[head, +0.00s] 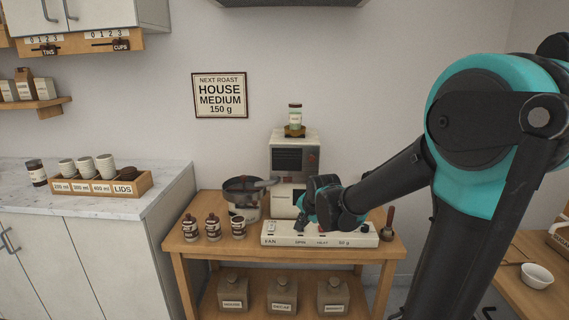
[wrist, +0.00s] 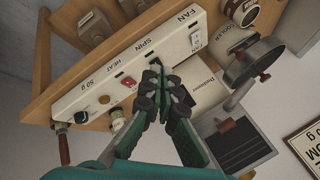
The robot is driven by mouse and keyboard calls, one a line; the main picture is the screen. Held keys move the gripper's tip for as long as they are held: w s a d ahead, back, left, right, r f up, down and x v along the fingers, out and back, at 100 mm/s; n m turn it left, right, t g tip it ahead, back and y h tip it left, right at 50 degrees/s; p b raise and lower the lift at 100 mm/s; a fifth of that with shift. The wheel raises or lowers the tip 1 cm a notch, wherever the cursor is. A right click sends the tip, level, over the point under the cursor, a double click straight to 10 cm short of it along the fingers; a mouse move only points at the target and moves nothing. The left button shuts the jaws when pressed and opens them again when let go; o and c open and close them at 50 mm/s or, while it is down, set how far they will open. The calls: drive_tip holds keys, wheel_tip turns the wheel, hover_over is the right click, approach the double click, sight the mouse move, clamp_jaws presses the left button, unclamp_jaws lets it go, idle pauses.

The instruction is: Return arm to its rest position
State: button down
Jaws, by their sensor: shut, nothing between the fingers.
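My arm reaches in from the right in the head view, and my gripper (head: 302,224) is at the white control panel (head: 350,238) on the wooden cart. In the wrist view my gripper (wrist: 156,72) has its fingertips together, with nothing between them, close to the panel (wrist: 75,104) by the SPIN label. I cannot tell whether the tips touch the panel. The panel carries a white FAN switch (wrist: 197,40), a red HEAT switch (wrist: 129,82) and a knob by the 50 g mark. The SPIN control is partly hidden by the fingers.
Behind the panel stand the roaster (head: 294,157) with a jar on top and a cooler pan (head: 242,196). Small labelled jars (head: 213,227) stand left on the cart (head: 205,252). A brown-handled tool (head: 389,224) is at its right end. Space above the cart's left side is clear.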

drive_tip(key=s+d+f+n+g+h, duration=0.1)
drive_tip(key=s+d+f+n, duration=0.3)
drive_tip(key=s+d, duration=0.3)
drive_tip(key=s+d+f+n+g+h, duration=0.1)
drive_tip(key=s+d+f+n, duration=0.3)
drive_tip(key=s, duration=1.1)
drive_tip(key=d+f, duration=0.1)
drive_tip(key=d, duration=0.2)
drive_tip(key=shift+g, duration=0.4)
